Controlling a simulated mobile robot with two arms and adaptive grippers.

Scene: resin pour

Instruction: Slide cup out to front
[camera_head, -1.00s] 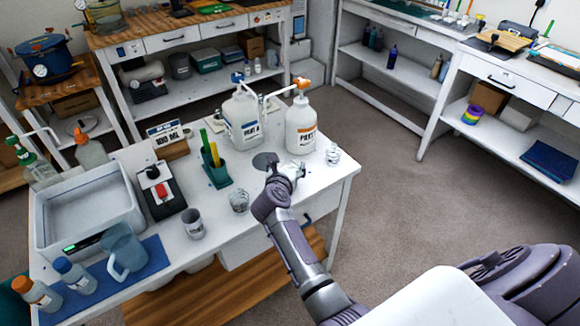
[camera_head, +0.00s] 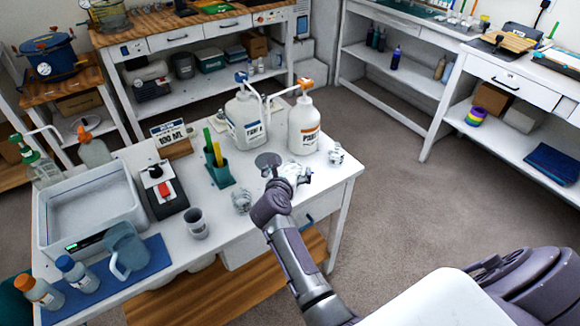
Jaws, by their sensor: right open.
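My right gripper (camera_head: 291,179) is open over the white table (camera_head: 333,176), in front of two pump bottles. Something pale and clear, possibly a cup, shows at its fingers, but I cannot tell it from the fingers at this size. A dark round disc (camera_head: 268,160) lies on the table just behind and left of the gripper. A clear cup (camera_head: 336,155) stands to the right of the gripper, apart from it. Another clear cup (camera_head: 241,201) stands to the left, and a grey cup (camera_head: 197,226) stands farther left. My left gripper is out of view.
A green holder (camera_head: 221,177), a black device with a red switch (camera_head: 164,193) and a blue mat (camera_head: 150,271) occupy the left side.

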